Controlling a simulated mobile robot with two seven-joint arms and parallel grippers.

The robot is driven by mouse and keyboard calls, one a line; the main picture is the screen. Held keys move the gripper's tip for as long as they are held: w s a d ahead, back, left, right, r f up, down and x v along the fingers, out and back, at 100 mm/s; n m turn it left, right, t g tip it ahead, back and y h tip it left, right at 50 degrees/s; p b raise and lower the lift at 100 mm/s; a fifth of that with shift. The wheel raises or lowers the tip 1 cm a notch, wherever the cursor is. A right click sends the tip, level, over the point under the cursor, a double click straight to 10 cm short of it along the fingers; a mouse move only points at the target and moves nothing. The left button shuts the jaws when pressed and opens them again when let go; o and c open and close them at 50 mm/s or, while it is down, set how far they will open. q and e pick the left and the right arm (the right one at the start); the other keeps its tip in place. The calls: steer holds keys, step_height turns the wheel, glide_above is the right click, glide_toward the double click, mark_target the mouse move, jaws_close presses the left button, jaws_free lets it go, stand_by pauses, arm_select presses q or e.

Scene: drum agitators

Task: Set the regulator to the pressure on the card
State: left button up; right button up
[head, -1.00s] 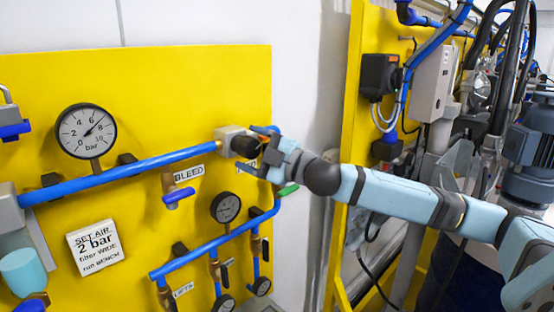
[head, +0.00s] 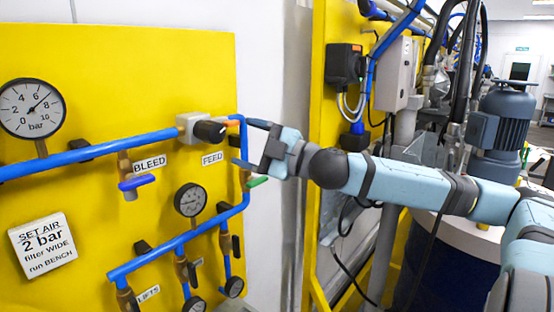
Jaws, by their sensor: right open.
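The card (head: 42,245) on the yellow panel reads "SET AIR 2 bar, filter WIDE, run BENCH". The regulator (head: 192,129) is a pale block with a black knob (head: 209,131) on its right side, above the FEED label. The large bar gauge (head: 32,108) is at the left; its needle points between 6 and 8. My right gripper (head: 243,143) is open and empty, just right of the knob, its fingers pointing left towards it and apart from it. My left gripper is out of view.
The blue pipe (head: 90,152) runs into the regulator. A blue-handled BLEED valve (head: 136,183) hangs below it, and a green handle (head: 257,182) sits just under my right gripper. A small gauge (head: 190,200) is lower down. A second yellow panel (head: 330,100) stands behind my arm.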

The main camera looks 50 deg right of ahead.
steer(key=p+v, duration=0.1)
steer(key=v, duration=0.5)
steer(key=shift+p, duration=0.35)
stand_by(0.6)
